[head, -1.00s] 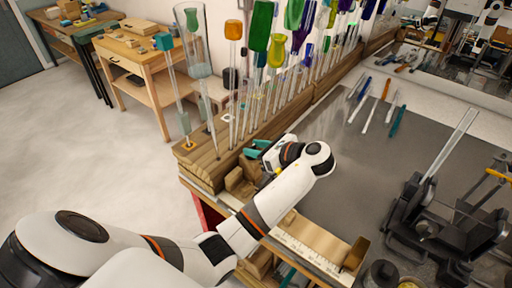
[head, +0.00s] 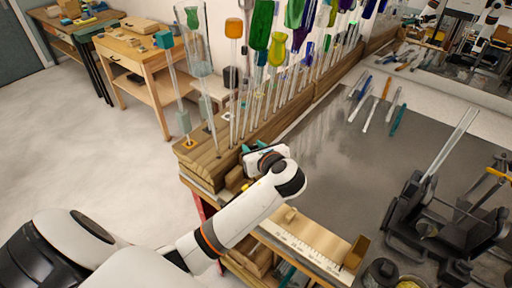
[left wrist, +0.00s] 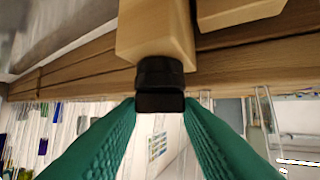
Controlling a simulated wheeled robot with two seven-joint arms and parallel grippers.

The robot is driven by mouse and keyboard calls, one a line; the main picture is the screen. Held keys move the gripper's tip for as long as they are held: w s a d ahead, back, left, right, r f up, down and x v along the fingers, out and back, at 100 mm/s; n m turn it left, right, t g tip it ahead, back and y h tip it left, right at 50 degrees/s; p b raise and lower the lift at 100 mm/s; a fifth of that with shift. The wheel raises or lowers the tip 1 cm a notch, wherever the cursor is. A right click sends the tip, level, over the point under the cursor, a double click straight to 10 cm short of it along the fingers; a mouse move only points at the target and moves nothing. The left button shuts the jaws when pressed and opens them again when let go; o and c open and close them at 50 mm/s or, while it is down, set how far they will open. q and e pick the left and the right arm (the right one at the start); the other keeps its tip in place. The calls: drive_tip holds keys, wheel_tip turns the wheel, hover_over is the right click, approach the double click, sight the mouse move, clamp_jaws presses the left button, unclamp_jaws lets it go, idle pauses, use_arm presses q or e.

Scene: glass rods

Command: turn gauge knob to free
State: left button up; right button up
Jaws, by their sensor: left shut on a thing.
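The gauge has a pale scale (head: 298,246) with dark marks, lying along the front left edge of the bench. Its black knob (left wrist: 159,72) sticks out of a light wooden block (left wrist: 157,32) in the left wrist view. My left gripper (left wrist: 160,103) has its green fingers shut on the knob, one on each side. In the head view my left gripper (head: 252,153) is beside the wooden rack, mostly hidden by my own wrist; the knob is hidden there. I cannot read the knob's setting. My right gripper is not in view.
A wooden rack (head: 204,166) with several upright glass rods stands just beyond my left gripper. Black roller stands (head: 415,212) hold a clear tube at the right. Pens and tools (head: 368,118) lie at the back. The grey bench middle (head: 335,185) is clear.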

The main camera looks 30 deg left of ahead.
use_arm(q)
drive_tip(key=m+t+h, duration=0.2)
drive_tip(key=m, duration=0.1)
drive_tip(key=a+m+t+h, duration=0.1)
drive_tip(key=shift+s+m+t+h, duration=0.3)
drive_tip(key=shift+s+t+h, duration=0.05)
drive_tip(key=shift+t+h, duration=0.05)
drive_tip(key=shift+a+m+t+h, duration=0.1)
drive_tip(key=shift+m+t+h, duration=0.45)
drive_tip(key=shift+m+h, duration=0.65)
drive_tip(key=shift+a+m+t+h, duration=0.1)
drive_tip(key=shift+m+t+h, duration=0.45)
drive_tip(key=shift+m+h, duration=0.6)
drive_tip(key=shift+r+h, duration=0.1)
drive_tip(key=shift+h, duration=0.15)
drive_tip(key=o, duration=0.9)
drive_tip(key=shift+c, duration=0.2)
drive_tip(key=shift+o, duration=0.5)
drive_tip(key=shift+w, duration=0.1)
